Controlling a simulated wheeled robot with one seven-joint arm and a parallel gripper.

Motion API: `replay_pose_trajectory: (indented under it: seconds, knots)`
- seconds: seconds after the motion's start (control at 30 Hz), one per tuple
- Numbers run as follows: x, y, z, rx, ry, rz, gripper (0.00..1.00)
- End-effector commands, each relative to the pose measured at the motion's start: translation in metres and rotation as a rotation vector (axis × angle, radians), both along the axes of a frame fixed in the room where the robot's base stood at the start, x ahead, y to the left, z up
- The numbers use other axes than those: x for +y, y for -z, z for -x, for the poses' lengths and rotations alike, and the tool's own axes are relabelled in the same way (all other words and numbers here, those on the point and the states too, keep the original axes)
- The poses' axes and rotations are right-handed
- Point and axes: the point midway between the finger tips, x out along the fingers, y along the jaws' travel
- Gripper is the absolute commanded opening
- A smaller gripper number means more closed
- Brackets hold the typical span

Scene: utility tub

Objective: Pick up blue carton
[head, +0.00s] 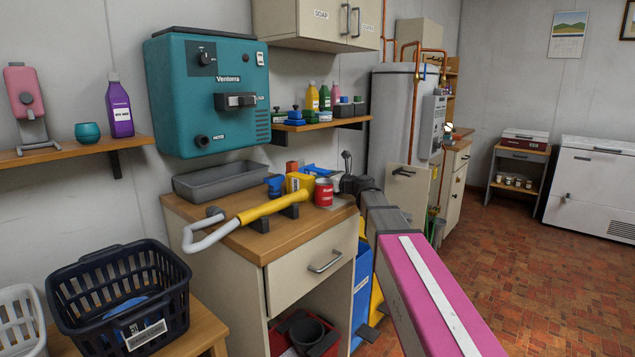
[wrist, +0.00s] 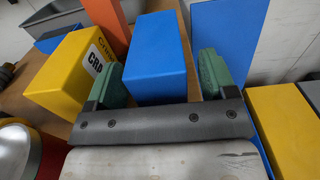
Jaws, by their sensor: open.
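The blue carton (wrist: 157,55) stands upright on the wooden counter in the wrist view, directly ahead of my gripper. In the head view, a blue patch that looks like it (head: 318,170) shows behind the red can (head: 323,192) and beside the yellow carton (head: 298,182). My gripper (wrist: 160,78) is open, with its green finger pads to the left and right of the blue carton. The left pad is close to its side; whether either touches I cannot tell. The carton's lower part is hidden behind the gripper body.
The yellow carton (wrist: 70,75) stands close left of the blue one, with an orange block (wrist: 108,22) behind. A grey tray (head: 220,180) and a yellow-handled tool (head: 265,210) are on the counter (head: 240,232). Blue and yellow surfaces (wrist: 284,130) are at right.

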Motion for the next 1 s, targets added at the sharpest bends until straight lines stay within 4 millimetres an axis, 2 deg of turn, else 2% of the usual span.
replay_pose_trajectory:
  seconds: [0.1, 0.3, 0.37, 0.4, 0.47, 0.5, 0.83, 1.0]
  knots:
    - [0.009, 0.0, -0.007, 0.0, -0.001, 0.0, 0.78]
    - [0.009, 0.0, -0.007, 0.0, 0.0, 0.0, 0.78]
    - [0.009, 0.0, -0.007, 0.0, 0.0, 0.0, 0.61]
    - [0.009, 0.0, -0.007, 0.0, 0.0, 0.0, 0.48]
    - [0.009, 0.0, -0.007, 0.0, 0.0, 0.0, 0.29]
    - [0.009, 0.0, -0.006, 0.0, 0.0, 0.0, 0.25]
    - [0.009, -0.003, -0.007, -0.001, 0.0, 0.001, 0.24]
    - [0.009, -0.02, -0.007, -0.002, 0.0, 0.0, 0.24]
